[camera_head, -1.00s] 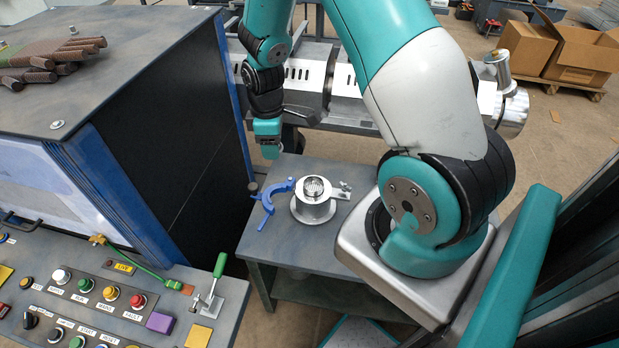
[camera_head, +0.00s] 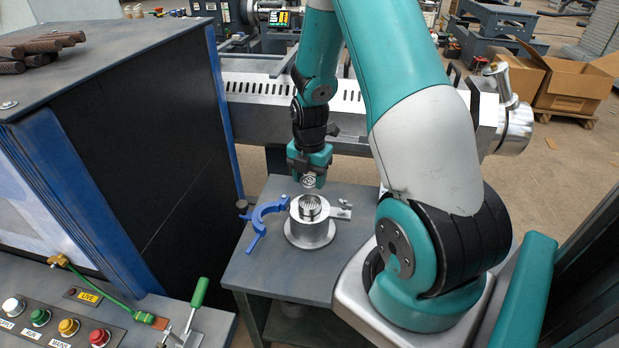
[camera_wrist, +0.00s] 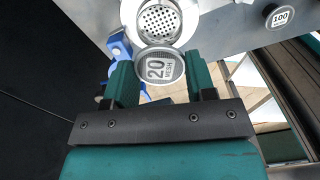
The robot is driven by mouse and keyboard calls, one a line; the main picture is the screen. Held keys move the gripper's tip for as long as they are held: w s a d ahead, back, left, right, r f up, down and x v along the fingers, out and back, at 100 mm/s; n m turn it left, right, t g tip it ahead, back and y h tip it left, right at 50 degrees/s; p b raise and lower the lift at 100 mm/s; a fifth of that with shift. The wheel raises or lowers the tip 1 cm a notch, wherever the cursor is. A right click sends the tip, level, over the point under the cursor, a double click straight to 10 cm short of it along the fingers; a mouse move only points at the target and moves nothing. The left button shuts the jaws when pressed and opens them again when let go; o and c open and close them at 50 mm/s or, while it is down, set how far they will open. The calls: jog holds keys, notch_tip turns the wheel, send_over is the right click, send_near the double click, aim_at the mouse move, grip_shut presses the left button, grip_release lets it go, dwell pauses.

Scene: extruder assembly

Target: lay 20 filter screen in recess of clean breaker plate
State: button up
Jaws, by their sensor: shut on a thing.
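My gripper (camera_head: 309,172) is shut on the 20 filter screen (camera_wrist: 160,66), a small round grey disc marked "20 MESH". In the wrist view the disc sits between my two teal fingertips (camera_wrist: 161,75). In the head view the screen (camera_head: 309,182) shows just under the gripper. The breaker plate (camera_wrist: 158,20), a silver disc full of holes inside a ring, lies just beyond the screen in the wrist view. In the head view the plate (camera_head: 310,206) sits on top of a round metal stand (camera_head: 310,233), below my gripper. The screen partly hides the plate's near edge in the wrist view.
A blue curved clamp (camera_head: 258,223) lies left of the stand on the small grey table (camera_head: 262,272). A small metal piece (camera_head: 340,212) is right of the stand. A disc marked "100" (camera_wrist: 281,16) shows at the wrist view's right. A dark cabinet (camera_head: 160,130) stands to the left.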

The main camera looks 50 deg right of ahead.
jog(key=shift+f+b, duration=2)
jog(key=shift+f, duration=1.05)
jog(key=o, duration=1)
jog(key=shift+r, duration=0.2)
notch_tip(320, 180, up, 7)
jog(key=p, duration=0.6)
jog(key=shift+f, duration=0.1)
